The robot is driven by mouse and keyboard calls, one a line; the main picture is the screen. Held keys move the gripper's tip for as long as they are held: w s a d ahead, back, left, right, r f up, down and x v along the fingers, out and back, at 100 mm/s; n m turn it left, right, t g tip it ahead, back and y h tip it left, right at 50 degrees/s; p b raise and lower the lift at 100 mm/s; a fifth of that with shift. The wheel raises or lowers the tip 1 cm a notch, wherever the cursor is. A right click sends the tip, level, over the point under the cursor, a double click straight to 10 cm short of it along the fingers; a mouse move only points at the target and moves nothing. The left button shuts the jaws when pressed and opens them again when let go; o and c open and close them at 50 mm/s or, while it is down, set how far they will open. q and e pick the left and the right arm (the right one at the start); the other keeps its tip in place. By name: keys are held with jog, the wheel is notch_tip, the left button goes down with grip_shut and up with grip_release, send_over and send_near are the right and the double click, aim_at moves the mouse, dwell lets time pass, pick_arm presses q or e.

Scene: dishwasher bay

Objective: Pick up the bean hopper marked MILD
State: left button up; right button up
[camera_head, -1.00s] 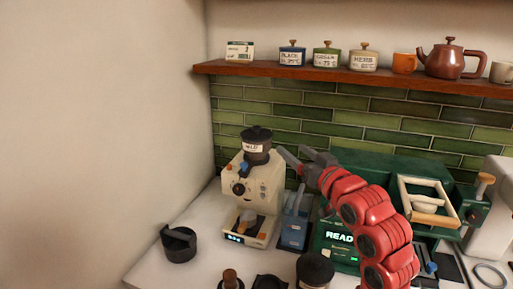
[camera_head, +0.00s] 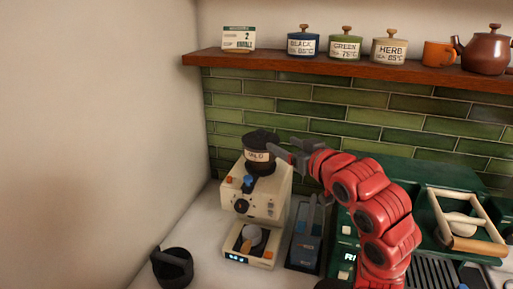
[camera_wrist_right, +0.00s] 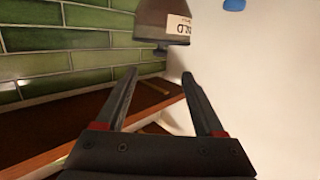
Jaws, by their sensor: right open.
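The bean hopper (camera_head: 259,157) is dark with a black lid and a white label that appears to end in LD. It sits on top of the cream grinder (camera_head: 258,196) at the left of the head view. My right gripper (camera_head: 276,150) reaches in from the right beside the hopper, and the near finger partly overlaps its edge there. In the right wrist view the hopper (camera_wrist_right: 160,18) shows beyond the tips of my open right gripper (camera_wrist_right: 160,75), with nothing between the fingers. My left gripper is not in view.
A wooden shelf (camera_head: 330,73) with labelled tea jars, an orange cup (camera_head: 438,54) and a brown teapot (camera_head: 487,52) runs above. A green machine (camera_head: 400,180) stands at the right, and a black container (camera_head: 172,267) is at the front left. A blue-grey device (camera_head: 305,235) is beside the grinder.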

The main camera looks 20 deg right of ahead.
aim_at(263, 132)
jog(key=p+x, duration=0.4)
jog(key=x, duration=0.6)
jog(key=shift+w+a+r+p, duration=0.15)
jog(key=shift+w+p, duration=0.05)
jog(key=shift+p, duration=0.15)
jog(key=shift+w+a+p, duration=0.1)
jog(key=shift+w+p, duration=0.2)
jog(key=shift+p, duration=0.1)
jog(key=p+x, duration=0.3)
jog(key=x, duration=0.1)
jog(key=shift+w, duration=0.35)
jog(key=shift+f, duration=0.2)
grip_shut()
